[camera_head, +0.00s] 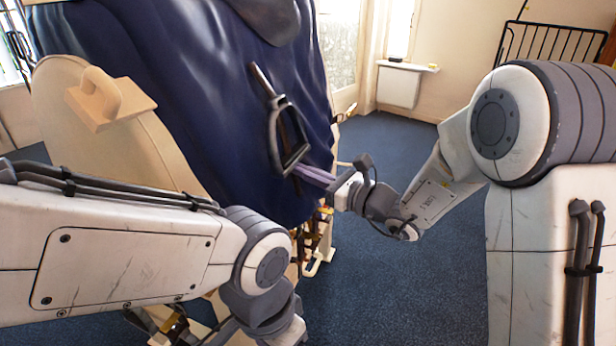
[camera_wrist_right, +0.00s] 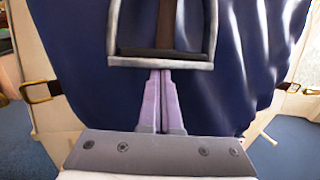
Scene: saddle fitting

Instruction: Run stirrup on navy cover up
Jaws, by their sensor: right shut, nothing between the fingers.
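The navy cover (camera_head: 215,100) drapes over the side of a pale horse-shaped stand. A grey metal stirrup (camera_head: 273,140) hangs against it from a short dark strap (camera_head: 263,82). In the right wrist view the stirrup (camera_wrist_right: 113,35) fills the top, with its dark footrest (camera_wrist_right: 160,53) level and the strap (camera_wrist_right: 166,22) running up behind. My right gripper (camera_head: 302,171) is shut and empty, its lilac fingers pointing at the stirrup's bottom. In the wrist view the fingertips (camera_wrist_right: 161,74) end at its lower edge; I cannot tell whether they touch.
A cream block with a rounded knob (camera_head: 110,100) sits on the stand's left part. Brass-buckled straps (camera_wrist_right: 40,92) show at both sides of the cover. A white wall box (camera_head: 399,85) and black rack (camera_head: 548,44) stand far back. Blue floor (camera_head: 400,270) is open right of the stand.

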